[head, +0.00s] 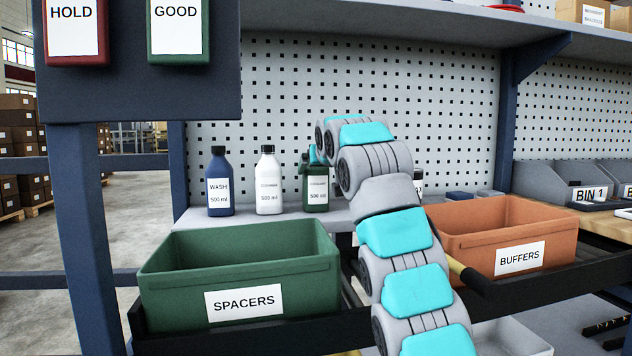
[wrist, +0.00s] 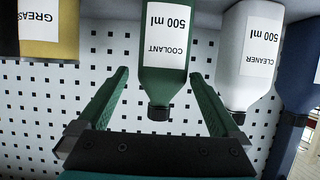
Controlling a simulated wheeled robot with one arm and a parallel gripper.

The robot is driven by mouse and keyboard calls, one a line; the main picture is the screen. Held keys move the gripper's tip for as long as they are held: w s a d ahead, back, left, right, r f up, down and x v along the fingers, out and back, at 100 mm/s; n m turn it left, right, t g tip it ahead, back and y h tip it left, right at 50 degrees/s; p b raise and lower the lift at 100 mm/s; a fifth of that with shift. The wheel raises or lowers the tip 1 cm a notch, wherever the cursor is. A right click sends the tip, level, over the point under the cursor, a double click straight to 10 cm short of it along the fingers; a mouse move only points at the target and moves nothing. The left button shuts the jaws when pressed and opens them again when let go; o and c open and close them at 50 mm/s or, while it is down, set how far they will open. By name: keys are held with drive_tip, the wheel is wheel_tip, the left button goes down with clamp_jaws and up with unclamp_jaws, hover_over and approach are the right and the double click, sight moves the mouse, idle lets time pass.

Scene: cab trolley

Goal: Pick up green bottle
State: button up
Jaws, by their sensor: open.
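The green bottle (head: 316,200), with a white coolant label and a dark cap, stands upright on the grey shelf, right of the white bottle. In the head view my arm hides part of its upper right side. In the wrist view the picture is inverted, and the green bottle (wrist: 164,72) shows with its cap pointing down. My gripper (wrist: 159,76) is open, with one green finger on each side of the bottle's upper part. A gap shows at the left finger and a narrower one at the right. The jaws hold nothing.
The white cleaner bottle (head: 269,185) is close beside it; the blue wash bottle (head: 220,185) stands farther left. A yellow grease container (wrist: 62,35) is on the other side. Green spacers bin (head: 180,290) and orange buffers bin (head: 480,262) sit in front; pegboard (head: 430,80) is behind.

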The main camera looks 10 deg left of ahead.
sight(316, 172)
drive_tip(key=p+x, duration=0.1)
drive_tip(key=x, duration=0.1)
drive_tip(key=p+x, duration=0.1)
drive_tip(key=x, duration=0.1)
drive_tip(key=shift+a, duration=0.25)
drive_tip(key=shift+w+f, duration=0.15)
drive_tip(key=shift+w, duration=0.1)
clamp_jaws()
idle(0.4)
